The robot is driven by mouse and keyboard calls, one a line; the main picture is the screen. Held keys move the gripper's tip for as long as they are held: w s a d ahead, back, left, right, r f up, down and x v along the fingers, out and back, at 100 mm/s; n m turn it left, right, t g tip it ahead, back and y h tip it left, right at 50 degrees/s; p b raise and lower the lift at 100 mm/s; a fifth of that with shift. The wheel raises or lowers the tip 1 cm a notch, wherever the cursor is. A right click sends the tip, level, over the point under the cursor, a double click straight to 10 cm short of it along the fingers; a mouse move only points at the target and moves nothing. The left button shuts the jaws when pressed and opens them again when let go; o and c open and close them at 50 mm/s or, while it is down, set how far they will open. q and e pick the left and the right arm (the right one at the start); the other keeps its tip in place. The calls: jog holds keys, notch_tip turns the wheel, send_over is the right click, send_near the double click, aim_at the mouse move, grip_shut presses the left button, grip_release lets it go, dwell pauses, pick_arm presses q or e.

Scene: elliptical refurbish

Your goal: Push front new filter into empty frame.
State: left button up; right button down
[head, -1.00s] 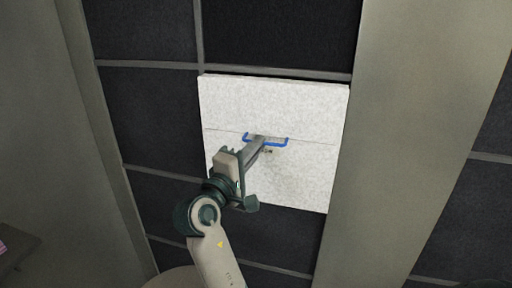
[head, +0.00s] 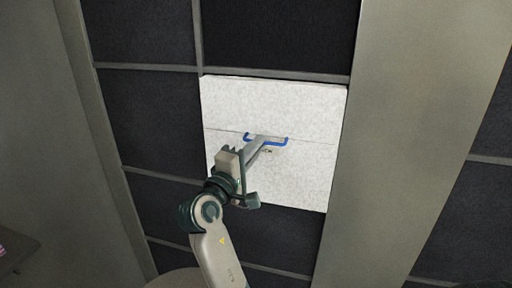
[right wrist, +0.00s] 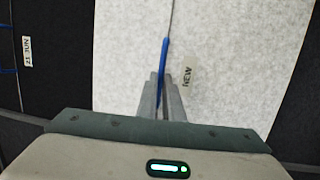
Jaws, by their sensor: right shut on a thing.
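The new filter (head: 300,105) is a white speckled square panel with a blue handle (head: 282,142) at its middle. It stands upright at the opening in the dark filter wall, covering most of it. My right gripper (head: 262,140) is shut on the blue handle. The empty frame behind the filter is mostly hidden; I cannot tell how deep the filter sits. My left gripper is not in view.
Dark filter panels (head: 150,110) with grey dividing bars (head: 270,72) surround the white filter. A wide beige post (head: 400,120) stands close on the right, and a grey wall is at left. A dark surface (head: 15,245) shows at lower left.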

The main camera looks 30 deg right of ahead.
jog(key=shift+w+d, duration=0.45)
jog(key=shift+d, duration=0.1)
dwell(0.4)
jog(key=shift+f+h+b, duration=0.1)
jog(key=shift+h+b, duration=0.2)
jog(key=shift+b, duration=0.45)
dwell(1.5)
jog(key=shift+w+d, duration=1.05)
jog(key=shift+d, duration=0.2)
dwell(2.7)
grip_release()
dwell(0.5)
